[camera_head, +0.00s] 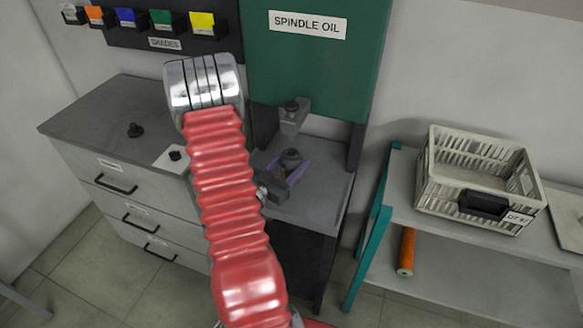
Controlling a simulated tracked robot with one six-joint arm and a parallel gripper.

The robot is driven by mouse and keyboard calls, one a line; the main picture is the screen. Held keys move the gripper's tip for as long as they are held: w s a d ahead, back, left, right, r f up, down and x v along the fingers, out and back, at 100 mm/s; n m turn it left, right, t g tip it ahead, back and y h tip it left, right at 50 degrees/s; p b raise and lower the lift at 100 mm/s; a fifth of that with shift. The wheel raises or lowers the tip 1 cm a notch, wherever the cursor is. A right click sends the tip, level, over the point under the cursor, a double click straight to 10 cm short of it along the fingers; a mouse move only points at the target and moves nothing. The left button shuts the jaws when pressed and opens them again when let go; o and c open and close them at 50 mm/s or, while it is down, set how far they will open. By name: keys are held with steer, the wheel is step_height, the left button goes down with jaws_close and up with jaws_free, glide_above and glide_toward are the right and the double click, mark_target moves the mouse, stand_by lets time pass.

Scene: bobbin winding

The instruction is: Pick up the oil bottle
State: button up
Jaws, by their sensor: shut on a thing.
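The oil bottle (291,154) looks like a small dark piece with a round top, in the bay under the green panel marked "SPINDLE OIL". My gripper (290,164) reaches in from behind my red arm and is shut on it, with a purplish finger on either side. The bottle appears upright. Its lower part is hidden by the fingers, and I cannot tell whether it touches the grey surface (322,192).
Dark side posts bound the bay. Left is a drawer cabinet (105,105) with a black knob (134,130) and a white card (171,161). Right, a shelf unit (390,230) bears a cream crate (470,170).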

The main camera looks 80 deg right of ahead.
steer(key=v, duration=1.8)
steer(key=shift+w, duration=0.1)
